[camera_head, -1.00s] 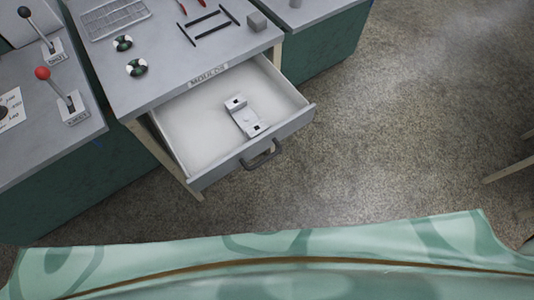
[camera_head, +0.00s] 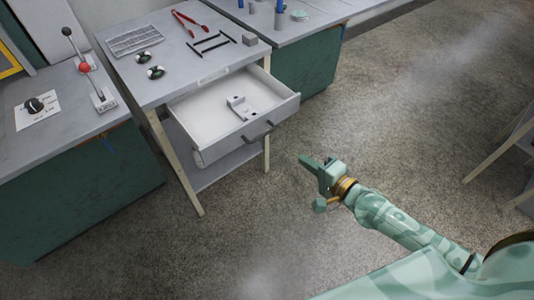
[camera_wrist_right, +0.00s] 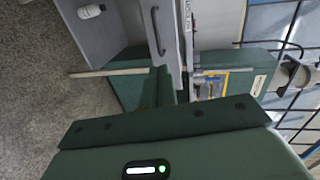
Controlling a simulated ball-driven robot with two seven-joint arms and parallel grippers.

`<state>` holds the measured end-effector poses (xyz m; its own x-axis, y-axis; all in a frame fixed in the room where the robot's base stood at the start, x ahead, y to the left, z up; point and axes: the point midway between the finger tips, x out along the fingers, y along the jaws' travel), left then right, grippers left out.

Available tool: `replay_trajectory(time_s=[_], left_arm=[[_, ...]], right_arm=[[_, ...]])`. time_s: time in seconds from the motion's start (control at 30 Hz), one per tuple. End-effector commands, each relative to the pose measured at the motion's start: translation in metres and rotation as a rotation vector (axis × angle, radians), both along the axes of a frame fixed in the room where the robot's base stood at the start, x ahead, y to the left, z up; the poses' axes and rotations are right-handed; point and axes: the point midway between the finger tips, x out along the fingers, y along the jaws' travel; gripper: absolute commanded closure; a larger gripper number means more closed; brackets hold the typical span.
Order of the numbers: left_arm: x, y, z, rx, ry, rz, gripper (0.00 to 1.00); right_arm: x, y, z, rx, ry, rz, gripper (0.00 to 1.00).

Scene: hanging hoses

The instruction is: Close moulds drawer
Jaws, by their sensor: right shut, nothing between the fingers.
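The moulds drawer (camera_head: 284,110) is pulled out from under the grey table in the head view, with its white inside showing. A pale metal mould part (camera_head: 240,107) lies in it. Its dark bar handle (camera_head: 257,131) is on the front panel and also shows at the top of the right wrist view (camera_wrist_right: 156,31). My right gripper (camera_head: 306,160) is shut and empty, in front of the drawer, to the right of and below the handle in the picture, apart from it. My left gripper is not in view.
The table (camera_head: 185,75) above the drawer holds a grey tray (camera_head: 135,39), red-handled tongs (camera_head: 190,22) and two small round items. A control bench (camera_head: 60,110) with levers stands at left, another bench (camera_head: 305,30) behind at right. The floor in front is clear.

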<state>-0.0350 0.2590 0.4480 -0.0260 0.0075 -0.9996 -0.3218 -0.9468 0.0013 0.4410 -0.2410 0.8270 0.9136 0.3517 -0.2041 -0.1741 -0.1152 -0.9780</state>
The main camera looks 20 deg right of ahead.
Motion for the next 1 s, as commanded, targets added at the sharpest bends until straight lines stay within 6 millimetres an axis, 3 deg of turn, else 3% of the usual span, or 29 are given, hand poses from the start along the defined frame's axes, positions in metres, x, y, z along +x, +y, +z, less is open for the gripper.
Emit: replay_trajectory(time_s=[0.13,0.23,0.7,1.0], left_arm=[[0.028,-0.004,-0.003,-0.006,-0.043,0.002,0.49],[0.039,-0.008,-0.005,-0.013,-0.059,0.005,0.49],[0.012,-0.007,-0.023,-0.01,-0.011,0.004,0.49],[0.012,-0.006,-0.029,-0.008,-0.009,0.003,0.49]], right_arm=[[0.005,0.0,-0.002,0.046,0.016,-0.017,1.0],[0.016,0.004,-0.005,0.046,0.015,-0.018,1.0],[0.103,0.037,-0.027,0.041,0.017,-0.016,1.0],[0.127,0.046,-0.031,0.039,0.018,-0.015,1.0]])
